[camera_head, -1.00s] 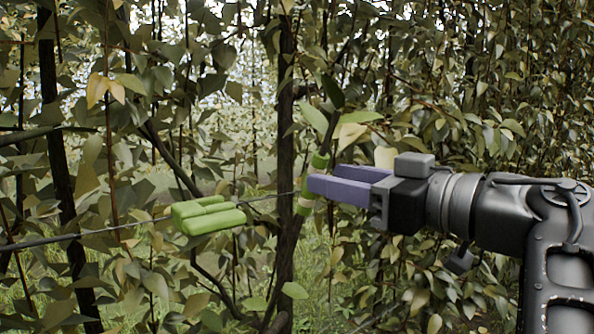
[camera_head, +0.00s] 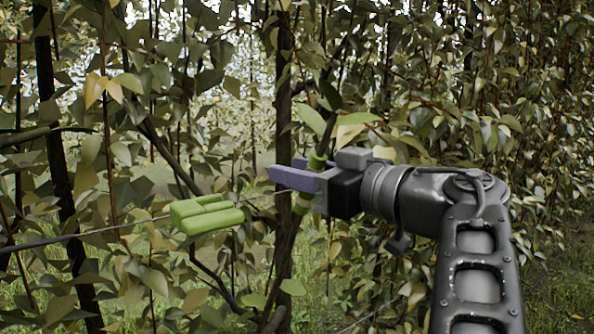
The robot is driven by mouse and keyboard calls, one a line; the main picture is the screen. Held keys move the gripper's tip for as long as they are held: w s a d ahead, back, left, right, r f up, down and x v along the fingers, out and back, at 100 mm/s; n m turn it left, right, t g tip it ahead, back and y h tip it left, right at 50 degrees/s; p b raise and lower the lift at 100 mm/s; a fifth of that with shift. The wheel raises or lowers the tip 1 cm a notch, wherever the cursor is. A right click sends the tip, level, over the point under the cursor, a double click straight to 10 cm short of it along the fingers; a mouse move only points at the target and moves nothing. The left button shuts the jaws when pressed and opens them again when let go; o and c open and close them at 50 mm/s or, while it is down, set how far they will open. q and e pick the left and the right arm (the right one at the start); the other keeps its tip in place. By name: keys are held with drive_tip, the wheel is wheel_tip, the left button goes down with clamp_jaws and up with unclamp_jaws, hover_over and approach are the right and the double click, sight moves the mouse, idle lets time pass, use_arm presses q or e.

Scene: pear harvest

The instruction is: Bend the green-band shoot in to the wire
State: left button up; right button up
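Whether the fingers touch the shoot I cannot tell. The wire (camera_head: 100,231) runs from the left edge up to the trunk, behind a light green clip-like piece (camera_head: 207,216) left of the gripper.
A dark trunk (camera_head: 284,100) stands just behind the fingers. Another dark stem (camera_head: 50,130) stands at the left. Dense leaves fill the back and right, with grass (camera_head: 340,300) below.

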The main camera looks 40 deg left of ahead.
use_arm(q)
clamp_jaws()
idle(1.1)
